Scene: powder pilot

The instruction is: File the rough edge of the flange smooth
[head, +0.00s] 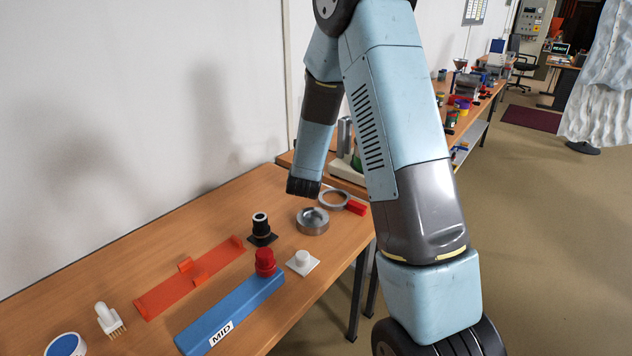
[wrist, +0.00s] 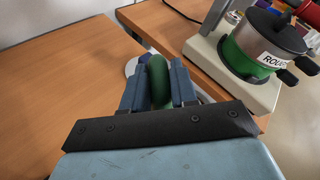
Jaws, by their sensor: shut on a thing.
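My gripper (head: 303,187) hangs low over the far end of the wooden bench in the head view. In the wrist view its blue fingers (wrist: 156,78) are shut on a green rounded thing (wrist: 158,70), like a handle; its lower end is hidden. I cannot tell whether it is the file. A round grey metal part (head: 313,222), possibly the flange, lies on the bench just below and right of the gripper. Its rough edge is too small to make out. A thin metal ring (head: 322,200) with a red block (head: 355,207) lies beside it.
A blue bar marked MID (head: 225,315) with a red knob, an orange tray (head: 165,297), a black stand (head: 261,236) and a white base (head: 302,264) stand nearer. A green-and-grey pot (wrist: 248,52) on a white stand (wrist: 207,50) is close right of the gripper.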

